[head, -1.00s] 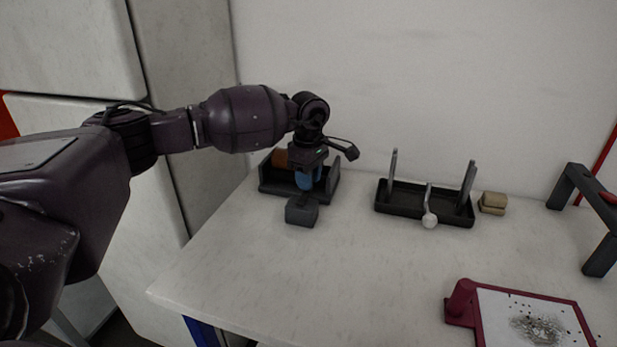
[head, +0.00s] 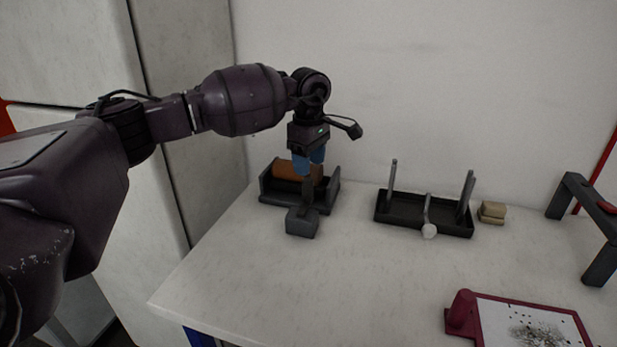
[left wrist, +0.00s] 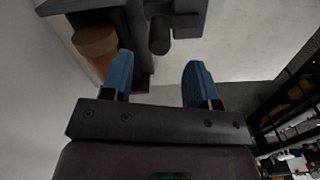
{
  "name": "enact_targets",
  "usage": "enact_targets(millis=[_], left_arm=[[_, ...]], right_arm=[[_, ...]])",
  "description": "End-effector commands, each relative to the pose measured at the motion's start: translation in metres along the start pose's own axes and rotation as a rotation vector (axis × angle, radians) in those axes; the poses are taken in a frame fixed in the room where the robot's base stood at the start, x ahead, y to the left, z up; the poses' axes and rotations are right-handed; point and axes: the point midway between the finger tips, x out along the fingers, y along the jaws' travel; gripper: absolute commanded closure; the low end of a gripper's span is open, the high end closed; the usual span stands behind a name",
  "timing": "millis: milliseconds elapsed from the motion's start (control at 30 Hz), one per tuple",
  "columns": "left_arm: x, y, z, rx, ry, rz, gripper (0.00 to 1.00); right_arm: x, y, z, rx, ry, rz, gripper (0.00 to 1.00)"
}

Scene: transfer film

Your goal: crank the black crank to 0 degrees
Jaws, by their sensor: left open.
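The black crank (head: 307,196) stands at the front of a dark cradle (head: 267,187) that carries a brown roller (head: 290,170). A dark grey block (head: 301,224) sits at its front. My left gripper (head: 309,170) points down just above the crank, with its blue fingers apart and empty. In the left wrist view the open fingers (left wrist: 158,82) have a dark cylindrical knob (left wrist: 160,36) beyond the gap between them, apart from both. The brown roller (left wrist: 97,42) shows at the upper left there. My right gripper is in neither view.
A maroon-framed board (head: 460,320) lies front right. The table's front middle is clear.

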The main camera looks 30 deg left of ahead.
Motion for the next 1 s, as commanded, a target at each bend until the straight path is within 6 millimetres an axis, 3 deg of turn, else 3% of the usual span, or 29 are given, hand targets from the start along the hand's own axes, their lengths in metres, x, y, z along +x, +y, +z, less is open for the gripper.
enact_targets(millis=[100, 300, 1000], left_arm=[[-0.019, 0.000, 0.000, -0.001, 0.000, 0.002, 0.46], [-0.033, 0.000, -0.001, -0.001, 0.000, -0.001, 0.46], [-0.035, 0.000, 0.000, -0.001, 0.000, -0.001, 0.46]], right_arm=[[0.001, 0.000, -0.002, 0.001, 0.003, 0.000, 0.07], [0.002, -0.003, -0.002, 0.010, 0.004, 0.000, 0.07], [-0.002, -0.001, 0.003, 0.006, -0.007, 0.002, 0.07]])
